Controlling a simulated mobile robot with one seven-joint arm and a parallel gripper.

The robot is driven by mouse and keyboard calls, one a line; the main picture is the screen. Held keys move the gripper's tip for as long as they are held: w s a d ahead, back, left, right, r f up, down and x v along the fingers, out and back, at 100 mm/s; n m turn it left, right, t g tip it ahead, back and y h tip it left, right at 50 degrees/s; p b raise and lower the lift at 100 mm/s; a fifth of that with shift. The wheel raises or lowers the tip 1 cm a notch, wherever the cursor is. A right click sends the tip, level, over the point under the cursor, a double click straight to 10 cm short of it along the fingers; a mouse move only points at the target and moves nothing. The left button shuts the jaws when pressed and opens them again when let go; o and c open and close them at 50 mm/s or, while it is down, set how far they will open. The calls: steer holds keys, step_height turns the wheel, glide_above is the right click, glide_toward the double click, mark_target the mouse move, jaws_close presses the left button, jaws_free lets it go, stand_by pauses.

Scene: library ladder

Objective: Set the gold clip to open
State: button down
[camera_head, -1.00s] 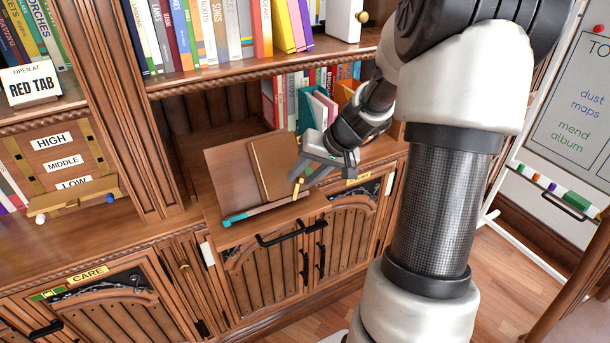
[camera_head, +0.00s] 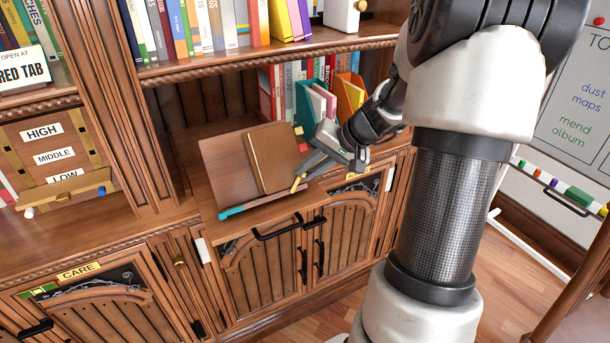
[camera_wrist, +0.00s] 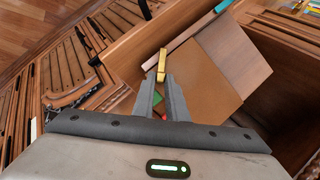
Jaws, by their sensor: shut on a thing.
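The gold clip (camera_head: 298,184) is a small bar at the right end of the lower ledge of a wooden book rest (camera_head: 228,168). A closed brown book (camera_head: 272,158) lies on the rest's sloping face. My gripper (camera_head: 306,173) reaches in from the right, with its fingertips at the clip. In the wrist view the clip (camera_wrist: 162,64) sticks out beyond the gripper's fingertips (camera_wrist: 161,82), which are shut on its near end. The fingers hide that end. In the head view the clip leans, its upper end to the right.
A teal piece (camera_head: 231,212) sits at the ledge's left end. Teal and orange holders (camera_head: 350,98) with books stand behind my gripper. Cabinet doors with black handles (camera_head: 280,230) lie below. A shelf of books (camera_head: 200,30) is above. A whiteboard (camera_head: 575,110) stands at the right.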

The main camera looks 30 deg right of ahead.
steer(key=f+m+b, duration=0.1)
steer(key=m+b, duration=0.1)
steer(key=s+d+f+m+t+y+b, duration=0.1)
steer(key=m+b, duration=0.1)
steer(key=shift+s+d+f, duration=0.1)
steer(key=shift+d+f, duration=0.05)
steer(key=shift+d, duration=0.05)
steer(key=shift+s+d+f+m+t+y+b, duration=0.1)
steer(key=shift+s+f+m+t+y+b, duration=0.2)
steer(key=shift+m+t+b, duration=0.4)
steer(key=shift+s+d+f+m+t+y+b, duration=0.1)
steer(key=shift+s+f+m+t+y+b, duration=0.25)
steer(key=shift+m+b, duration=0.65)
